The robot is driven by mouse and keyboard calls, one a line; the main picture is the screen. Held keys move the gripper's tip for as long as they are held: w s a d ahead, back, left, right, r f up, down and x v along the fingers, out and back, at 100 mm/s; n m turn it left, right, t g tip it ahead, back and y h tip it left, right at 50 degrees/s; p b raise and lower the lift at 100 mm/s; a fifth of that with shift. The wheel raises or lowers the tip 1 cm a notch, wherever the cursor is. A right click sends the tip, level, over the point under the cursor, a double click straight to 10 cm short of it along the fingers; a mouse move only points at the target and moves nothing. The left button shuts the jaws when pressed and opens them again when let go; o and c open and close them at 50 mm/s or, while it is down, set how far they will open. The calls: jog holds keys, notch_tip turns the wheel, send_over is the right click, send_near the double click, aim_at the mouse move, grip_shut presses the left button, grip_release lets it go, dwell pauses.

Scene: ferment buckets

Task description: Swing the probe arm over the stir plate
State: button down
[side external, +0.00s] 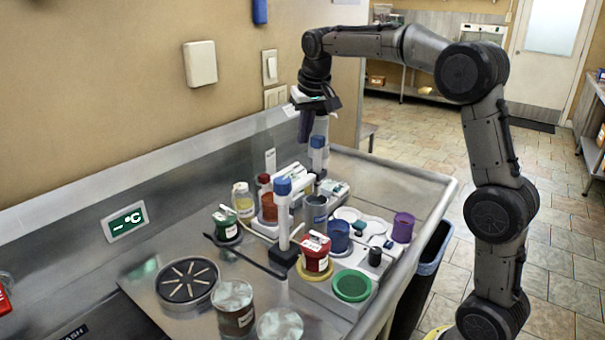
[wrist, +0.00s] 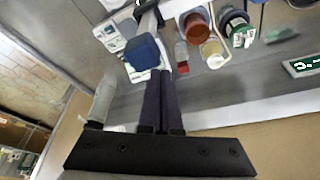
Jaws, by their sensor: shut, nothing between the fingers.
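My gripper (side external: 306,136) points down at the back of the bench, its dark fingers together and empty. In the wrist view the fingers (wrist: 160,76) lie beside a blue block (wrist: 143,50) on a pale post; touching or apart is unclear. In the side view this rear blue-capped post (side external: 318,143) is just right of the fingers. A second white post with a blue cap (side external: 283,187) stands nearer, on a black base. Which one carries the probe arm is not clear. A white box with a small display (side external: 335,188), possibly the stir plate, is behind the cups; it is partly hidden.
A red-lidded cup (side external: 316,252), a blue cup (side external: 338,235), a green ring (side external: 352,285) and a purple cup (side external: 402,227) crowd the bench. Jars (side external: 243,202) stand left. Bench space at the back right is clear.

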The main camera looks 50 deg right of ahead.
aim_at(317, 135)
jog(key=shift+s+d, duration=0.15)
jog(key=shift+s, duration=0.65)
jog(key=shift+s+d, duration=0.15)
jog(key=shift+s, duration=0.65)
jog(key=shift+s+a, duration=0.1)
jog(key=shift+s, duration=1.65)
jog(key=shift+s+a, duration=0.25)
jog(key=shift+s, duration=0.5)
jog(key=shift+s+a, duration=0.25)
jog(key=shift+s, duration=0.45)
